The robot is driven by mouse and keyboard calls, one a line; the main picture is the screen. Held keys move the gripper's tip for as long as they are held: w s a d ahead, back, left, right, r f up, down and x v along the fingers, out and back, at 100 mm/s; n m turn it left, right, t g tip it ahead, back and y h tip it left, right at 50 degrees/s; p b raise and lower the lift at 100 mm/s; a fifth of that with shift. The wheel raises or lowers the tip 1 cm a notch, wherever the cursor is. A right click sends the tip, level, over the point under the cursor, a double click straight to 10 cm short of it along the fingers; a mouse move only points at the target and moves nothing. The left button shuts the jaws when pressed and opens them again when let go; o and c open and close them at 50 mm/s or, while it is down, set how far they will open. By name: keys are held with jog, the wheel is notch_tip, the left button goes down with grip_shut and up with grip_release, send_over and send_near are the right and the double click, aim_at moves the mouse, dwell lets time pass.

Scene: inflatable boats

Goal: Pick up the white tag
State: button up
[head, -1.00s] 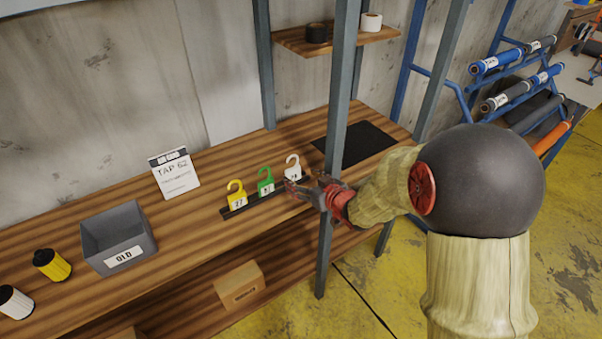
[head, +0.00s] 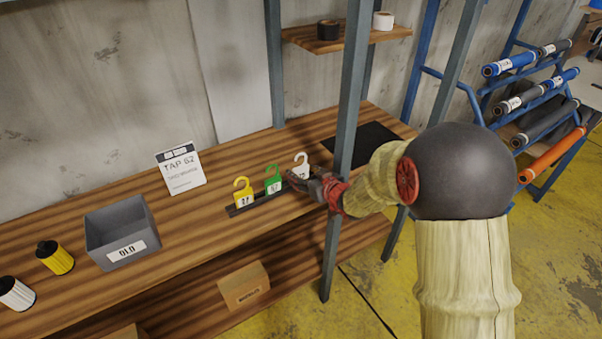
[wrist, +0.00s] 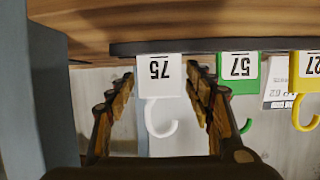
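The white tag (head: 301,163) stands at the right end of a dark strip on the wooden bench, to the right of the green tag (head: 273,181) and the yellow tag (head: 243,194). In the wrist view, which is upside down, the white tag (wrist: 160,88) shows the number 75 and a hook. My gripper (head: 293,178) is at the white tag, partly covering it in the head view. In the wrist view my gripper (wrist: 162,75) is open, with one finger on each side of the white tag and gaps between. The green tag (wrist: 240,75) lies just beyond one finger.
A grey post (head: 350,110) stands close beside my arm. A grey bin (head: 119,225) labelled OLD and a TAP 62 card (head: 181,173) are on the bench to the left. A black mat (head: 367,144) lies behind the post.

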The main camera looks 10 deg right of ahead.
jog(key=c, duration=0.6)
jog(key=shift+c, duration=0.6)
jog(key=shift+r, duration=0.1)
